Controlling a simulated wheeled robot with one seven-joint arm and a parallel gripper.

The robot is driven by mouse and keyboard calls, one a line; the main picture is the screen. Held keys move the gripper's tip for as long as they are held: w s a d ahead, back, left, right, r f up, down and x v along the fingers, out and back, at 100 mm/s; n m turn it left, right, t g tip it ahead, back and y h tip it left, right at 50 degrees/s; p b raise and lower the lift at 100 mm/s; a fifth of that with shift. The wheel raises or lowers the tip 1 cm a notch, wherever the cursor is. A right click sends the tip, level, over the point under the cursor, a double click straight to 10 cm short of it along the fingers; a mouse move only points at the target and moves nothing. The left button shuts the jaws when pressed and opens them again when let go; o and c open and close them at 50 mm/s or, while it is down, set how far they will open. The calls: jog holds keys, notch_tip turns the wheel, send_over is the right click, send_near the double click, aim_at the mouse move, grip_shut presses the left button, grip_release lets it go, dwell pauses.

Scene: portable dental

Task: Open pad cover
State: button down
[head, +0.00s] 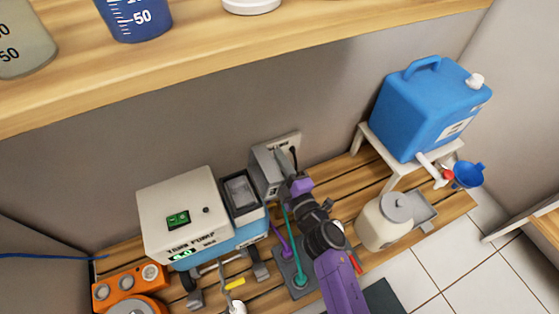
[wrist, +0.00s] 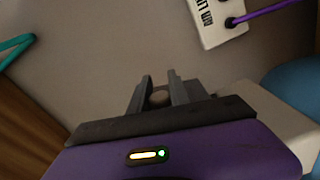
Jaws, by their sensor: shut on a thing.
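My gripper (head: 286,160) is at the wall behind the bench, just right of a grey box-like piece (head: 264,173) beside the pump unit. In the wrist view the fingers of my gripper (wrist: 160,95) stand close together around a small round brownish knob (wrist: 160,97). What the knob belongs to is hidden by the fingers and hand. The grey piece may be the pad cover, but I cannot tell. A dark, open-looking grey tray (head: 241,192) sits left of it, against the pump unit (head: 182,217).
A wall outlet plate (head: 290,143) is right behind my gripper. A teal stand (head: 298,279) and purple cable are below. A blue jug (head: 425,110) on a white stool and a cream canister (head: 383,222) stand right. The shelf (head: 230,55) overhangs above.

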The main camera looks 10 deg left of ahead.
aim_at(283, 181)
jog(key=n, duration=0.1)
jog(key=s+a+r+n, duration=0.1)
jog(key=r+n, duration=0.1)
jog(key=n, duration=0.1)
jog(key=shift+s+a+r+p, duration=0.15)
jog(key=shift+a+r+p, duration=0.15)
jog(key=shift+a, duration=0.1)
jog(key=shift+f, duration=0.1)
jog(key=c, duration=1.3)
grip_release()
jog(key=shift+o, duration=0.2)
jog(key=p+v, duration=0.2)
jog(key=v, duration=0.5)
jog(key=shift+p, duration=0.3)
jog(key=shift+s+d, duration=0.2)
jog(key=shift+s, duration=0.15)
